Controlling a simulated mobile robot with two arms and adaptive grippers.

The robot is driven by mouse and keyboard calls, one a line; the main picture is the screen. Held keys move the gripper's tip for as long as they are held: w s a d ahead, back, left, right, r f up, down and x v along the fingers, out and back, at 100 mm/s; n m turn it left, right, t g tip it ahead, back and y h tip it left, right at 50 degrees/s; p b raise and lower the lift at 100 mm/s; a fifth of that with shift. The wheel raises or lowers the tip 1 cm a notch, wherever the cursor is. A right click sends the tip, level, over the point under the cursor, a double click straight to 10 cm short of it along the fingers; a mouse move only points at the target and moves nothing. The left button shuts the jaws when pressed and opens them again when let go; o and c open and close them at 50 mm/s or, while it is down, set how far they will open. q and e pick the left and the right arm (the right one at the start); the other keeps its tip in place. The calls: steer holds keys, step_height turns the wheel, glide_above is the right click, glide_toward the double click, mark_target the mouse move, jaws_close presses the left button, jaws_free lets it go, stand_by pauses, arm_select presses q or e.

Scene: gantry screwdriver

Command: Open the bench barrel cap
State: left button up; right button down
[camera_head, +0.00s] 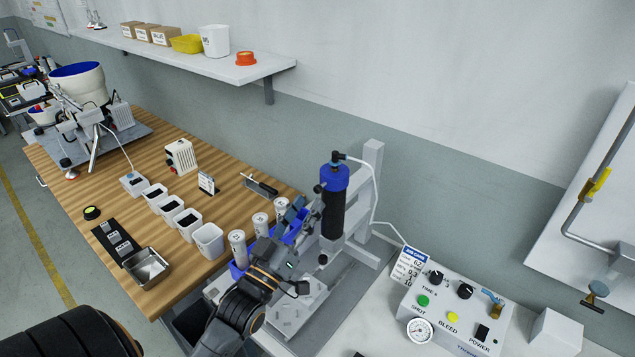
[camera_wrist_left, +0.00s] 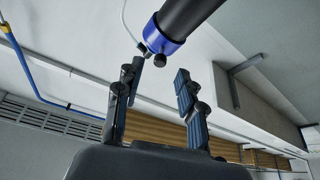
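The bench barrel (camera_head: 333,215) is a black upright cylinder on a grey stand, with a blue cap (camera_head: 334,178) on top. A black fitting and a pale tube come off the cap. My left gripper (camera_head: 310,224) is beside the barrel's left side, below the cap, with its fingers spread. In the left wrist view the open fingers (camera_wrist_left: 160,82) have nothing between them. The cap (camera_wrist_left: 170,42) and the dark barrel (camera_wrist_left: 192,12) show beyond the fingertips; I cannot tell whether they touch. My right gripper is not in view.
White cartridges (camera_head: 237,248) and a blue holder stand close left of my arm. A control box (camera_head: 452,310) with buttons and a gauge is at the right. White bins (camera_head: 208,240) and a metal tray (camera_head: 147,268) are on the wooden bench. A wall shelf (camera_head: 215,63) hangs behind.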

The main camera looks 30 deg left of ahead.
mark_target(316, 191)
arm_select(q)
steer(key=p+x, duration=0.1)
steer(key=x, duration=0.4)
steer(key=shift+w+r, duration=0.1)
steer(key=shift+w, duration=0.05)
jaws_close()
